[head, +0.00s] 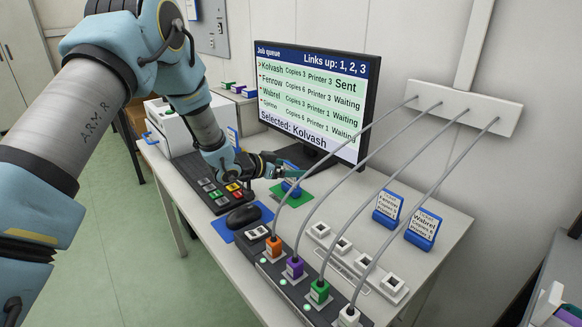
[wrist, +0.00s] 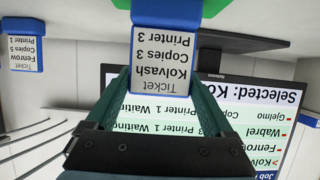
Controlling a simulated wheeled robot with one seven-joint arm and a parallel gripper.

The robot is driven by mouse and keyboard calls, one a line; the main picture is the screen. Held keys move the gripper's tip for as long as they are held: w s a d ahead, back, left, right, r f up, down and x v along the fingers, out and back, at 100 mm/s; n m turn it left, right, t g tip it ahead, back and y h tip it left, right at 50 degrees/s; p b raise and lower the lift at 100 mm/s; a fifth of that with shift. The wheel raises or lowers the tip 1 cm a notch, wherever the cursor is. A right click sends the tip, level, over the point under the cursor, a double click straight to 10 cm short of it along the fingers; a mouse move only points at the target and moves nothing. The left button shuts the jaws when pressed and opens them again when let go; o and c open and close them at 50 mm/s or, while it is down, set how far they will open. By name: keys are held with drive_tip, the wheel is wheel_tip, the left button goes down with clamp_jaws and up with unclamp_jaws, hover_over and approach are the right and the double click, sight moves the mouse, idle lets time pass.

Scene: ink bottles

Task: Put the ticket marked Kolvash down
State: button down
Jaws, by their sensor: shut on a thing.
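The ticket marked Kolvash (wrist: 160,68) is a white card in a blue holder, reading Copies 3, Printer 3. It appears upside down in the wrist view. My gripper (wrist: 163,78) is shut on it, one dark green finger on each side. In the head view the ticket (head: 291,184) is partly hidden by my gripper (head: 282,174). Its blue base is over the green mat (head: 297,202), in front of the monitor. I cannot tell whether the base touches the mat.
The monitor (head: 345,75) shows Kolvash selected and Sent. Tickets marked Fenrow (head: 387,206) and Wabrel (head: 424,228) stand to the right. Grey cables run from the wall panel (head: 465,105) to the plug strip (head: 300,290). A keypad (head: 220,195) and mouse (head: 243,215) lie left.

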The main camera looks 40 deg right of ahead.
drive_tip(key=shift+f, duration=0.25)
unclamp_jaws()
drive_tip(key=shift+r, duration=0.1)
